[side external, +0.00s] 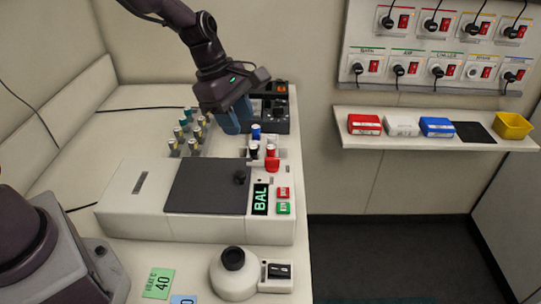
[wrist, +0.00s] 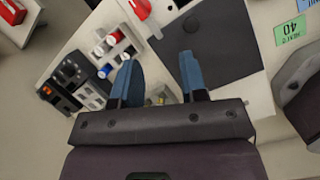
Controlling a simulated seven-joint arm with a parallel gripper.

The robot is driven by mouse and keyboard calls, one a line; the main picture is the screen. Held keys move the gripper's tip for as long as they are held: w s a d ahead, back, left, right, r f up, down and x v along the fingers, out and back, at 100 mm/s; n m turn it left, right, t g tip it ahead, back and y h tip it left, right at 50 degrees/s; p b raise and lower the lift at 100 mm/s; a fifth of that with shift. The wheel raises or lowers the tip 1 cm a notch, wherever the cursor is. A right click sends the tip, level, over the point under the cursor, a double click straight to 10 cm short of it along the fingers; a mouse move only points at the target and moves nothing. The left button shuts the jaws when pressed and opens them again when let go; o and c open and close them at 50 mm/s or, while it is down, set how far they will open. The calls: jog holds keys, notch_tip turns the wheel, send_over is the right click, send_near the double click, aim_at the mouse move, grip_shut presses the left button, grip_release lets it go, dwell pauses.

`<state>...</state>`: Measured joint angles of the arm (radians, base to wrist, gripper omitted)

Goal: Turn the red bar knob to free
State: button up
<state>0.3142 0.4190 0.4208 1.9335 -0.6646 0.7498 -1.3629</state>
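The red bar knob (side external: 271,164) sits on the back right part of the white machine (side external: 130,197), beside the dark lid plate. In the wrist view a red knob (wrist: 139,8) is cut by the top edge; it appears to be the same one, and its pointing direction is too small to read. My gripper (side external: 238,117) hangs behind and left of the knob, above the bench and apart from it. In the wrist view its two blue fingers (wrist: 162,84) are spread with nothing held between them.
A rack of capped vials (side external: 190,138) stands left of my gripper. Capped tubes (side external: 255,133) stand just behind the knob. A black control box (side external: 272,105) is at the back.

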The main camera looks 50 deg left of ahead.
aim_at(272, 159)
jog(key=w+d+f+n, duration=0.1)
jog(key=w+f, duration=0.1)
jog(key=f, duration=0.1)
jog(key=w+d+f+n, duration=0.1)
jog(key=f+n, duration=0.1)
jog(key=f, duration=0.2)
jog(key=w+d+f+n+t, duration=0.1)
jog(key=w+f+n, duration=0.1)
jog(key=f, duration=0.1)
jog(key=shift+w+d+f, duration=0.25)
jog(key=shift+w+f, duration=0.05)
jog(key=shift+f, duration=0.1)
grip_shut()
